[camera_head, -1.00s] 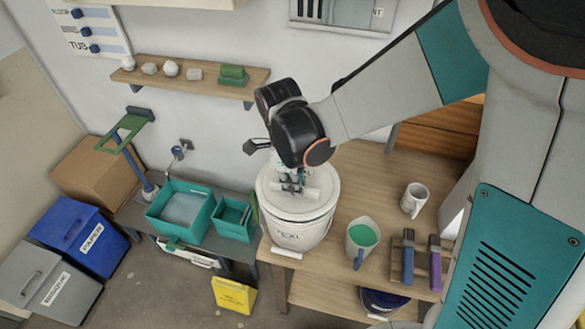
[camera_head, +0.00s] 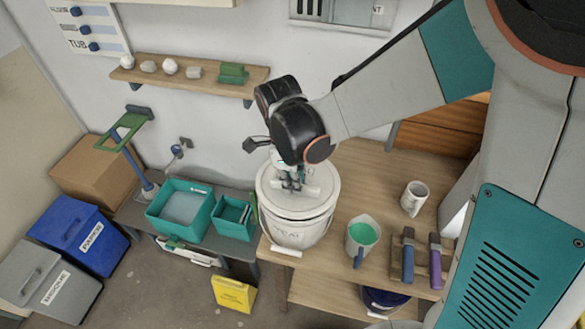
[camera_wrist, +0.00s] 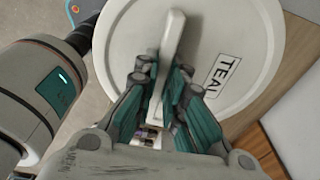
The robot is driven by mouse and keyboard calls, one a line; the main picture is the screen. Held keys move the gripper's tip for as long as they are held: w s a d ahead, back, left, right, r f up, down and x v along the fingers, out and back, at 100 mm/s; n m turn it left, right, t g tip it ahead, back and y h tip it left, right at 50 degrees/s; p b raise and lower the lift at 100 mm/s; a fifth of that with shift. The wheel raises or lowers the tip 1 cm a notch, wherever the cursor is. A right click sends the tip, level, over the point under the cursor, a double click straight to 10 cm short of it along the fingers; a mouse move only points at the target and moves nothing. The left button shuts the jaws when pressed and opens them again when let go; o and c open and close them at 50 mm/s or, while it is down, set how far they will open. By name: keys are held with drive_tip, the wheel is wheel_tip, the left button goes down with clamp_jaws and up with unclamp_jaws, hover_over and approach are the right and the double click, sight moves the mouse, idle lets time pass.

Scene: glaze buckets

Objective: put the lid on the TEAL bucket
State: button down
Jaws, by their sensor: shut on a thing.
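The white round lid (camera_head: 272,201) lies level over the mouth of the white bucket (camera_head: 305,235), whose front lettering looks like TEAL. In the wrist view the lid (camera_wrist: 125,35) carries a clear TEAL label and a raised bar handle (camera_wrist: 172,38). My gripper (camera_head: 291,183) is above the lid, with its fingers closed on both sides of the handle; it also shows in the wrist view (camera_wrist: 163,75). The lid edge looks close to the bucket rim all round. I cannot tell whether it is fully seated.
Teal tubs (camera_head: 181,209) stand left on a lower grey bench. A wall shelf (camera_head: 190,77) is behind.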

drive_tip(key=shift+f+b, duration=0.9)
drive_tip(key=shift+b, duration=0.2)
idle(1.5)
drive_tip(key=c, duration=1.6)
unclamp_jaws()
drive_tip(key=o, duration=0.5)
drive_tip(key=shift+r, duration=0.1)
drive_tip(key=shift+r+p, duration=2.3)
drive_tip(key=shift+r, duration=1.15)
